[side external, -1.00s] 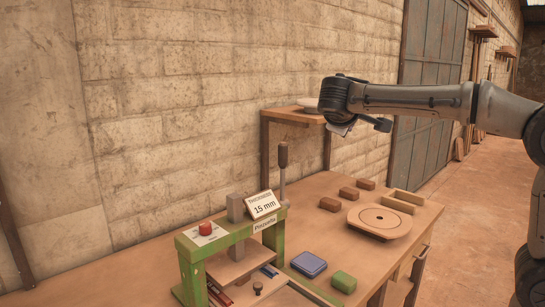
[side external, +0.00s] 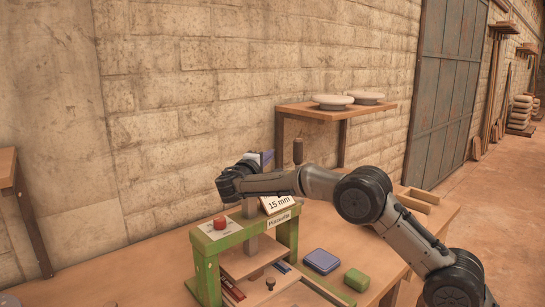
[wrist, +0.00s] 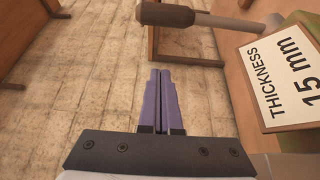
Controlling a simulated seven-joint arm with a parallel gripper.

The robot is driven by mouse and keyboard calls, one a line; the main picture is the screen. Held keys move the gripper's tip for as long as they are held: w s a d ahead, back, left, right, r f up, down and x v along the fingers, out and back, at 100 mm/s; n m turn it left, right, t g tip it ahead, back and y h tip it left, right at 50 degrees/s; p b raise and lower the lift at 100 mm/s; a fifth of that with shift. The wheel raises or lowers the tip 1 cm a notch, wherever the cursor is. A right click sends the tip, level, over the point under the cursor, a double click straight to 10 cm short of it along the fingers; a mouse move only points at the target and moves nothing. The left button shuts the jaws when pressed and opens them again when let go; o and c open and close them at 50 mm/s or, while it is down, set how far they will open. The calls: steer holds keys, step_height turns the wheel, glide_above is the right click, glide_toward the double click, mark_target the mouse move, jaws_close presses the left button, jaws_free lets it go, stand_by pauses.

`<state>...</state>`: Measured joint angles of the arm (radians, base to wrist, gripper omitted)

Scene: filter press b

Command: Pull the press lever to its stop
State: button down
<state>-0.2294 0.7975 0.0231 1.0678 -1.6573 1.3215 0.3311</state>
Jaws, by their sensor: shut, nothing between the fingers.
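The green press (side external: 240,240) stands at the front of the bench. Its lever is upright at the back, with a brown handle (side external: 298,151) on top; my arm hides most of the shaft. In the wrist view the handle (wrist: 168,14) lies across the top, with its grey shaft (wrist: 232,24) running right. My gripper (side external: 267,157) is left of the handle above the press, its bluish fingers towards the wall. In the wrist view its fingertips (wrist: 160,72) are together, empty, and appear apart from the handle.
A sign (side external: 278,204) reading 15 mm sits on the press, close under my arm; it is large at the right of the wrist view (wrist: 285,80). A red button (side external: 220,223) is on the press top. A blue box (side external: 321,261) and green block (side external: 357,280) lie right. A shelf (side external: 312,111) holds two pale discs.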

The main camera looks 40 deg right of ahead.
steer(key=d, duration=0.7)
steer(key=shift+s+d, duration=0.15)
steer(key=shift+d, duration=0.05)
stand_by(0.6)
